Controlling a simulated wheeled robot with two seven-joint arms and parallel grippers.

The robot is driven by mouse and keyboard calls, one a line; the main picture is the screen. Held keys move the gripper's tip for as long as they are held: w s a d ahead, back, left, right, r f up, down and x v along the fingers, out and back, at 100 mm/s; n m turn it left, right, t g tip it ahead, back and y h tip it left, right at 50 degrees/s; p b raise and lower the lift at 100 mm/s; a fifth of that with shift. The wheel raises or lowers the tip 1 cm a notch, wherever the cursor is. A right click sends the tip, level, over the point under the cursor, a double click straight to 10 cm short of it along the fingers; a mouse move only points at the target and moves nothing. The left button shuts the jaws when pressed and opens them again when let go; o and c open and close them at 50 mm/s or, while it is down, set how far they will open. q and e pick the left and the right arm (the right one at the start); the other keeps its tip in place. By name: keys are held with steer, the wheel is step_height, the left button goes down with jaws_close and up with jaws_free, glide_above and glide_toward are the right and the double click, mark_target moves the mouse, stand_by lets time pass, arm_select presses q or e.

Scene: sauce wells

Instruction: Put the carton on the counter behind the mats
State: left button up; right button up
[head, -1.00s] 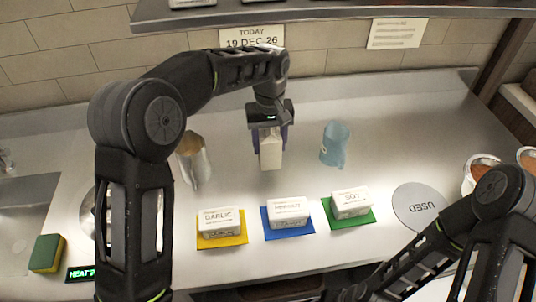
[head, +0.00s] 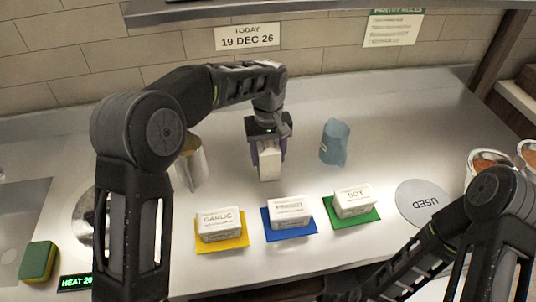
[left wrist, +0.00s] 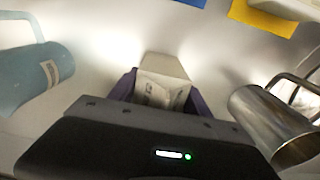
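The carton (head: 269,164) is a small white box, upright behind the mats. My left gripper (head: 268,146) comes down from above with its purple fingers on either side of the carton, shut on it. The left wrist view shows the carton (left wrist: 162,85) between the fingers. I cannot tell whether its base touches the counter (head: 300,110). In front lie a yellow mat (head: 235,245), a blue mat (head: 290,234) and a green mat (head: 352,222), each with a white labelled box on it. My right gripper (head: 338,291) is at the bottom edge, dark and partly cut off; its fingers are unclear.
A metal pitcher (head: 190,165) stands left of the carton and a blue pitcher (head: 334,143) right of it. A grey disc marked USED (head: 420,202) lies at right, near tubs (head: 482,165). A sponge (head: 38,262) lies at left. The counter behind the carton is clear.

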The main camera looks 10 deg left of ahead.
arm_select(q)
steer(key=o, duration=0.3)
steer(key=shift+r+b, duration=0.55)
steer(key=shift+r, duration=3.4)
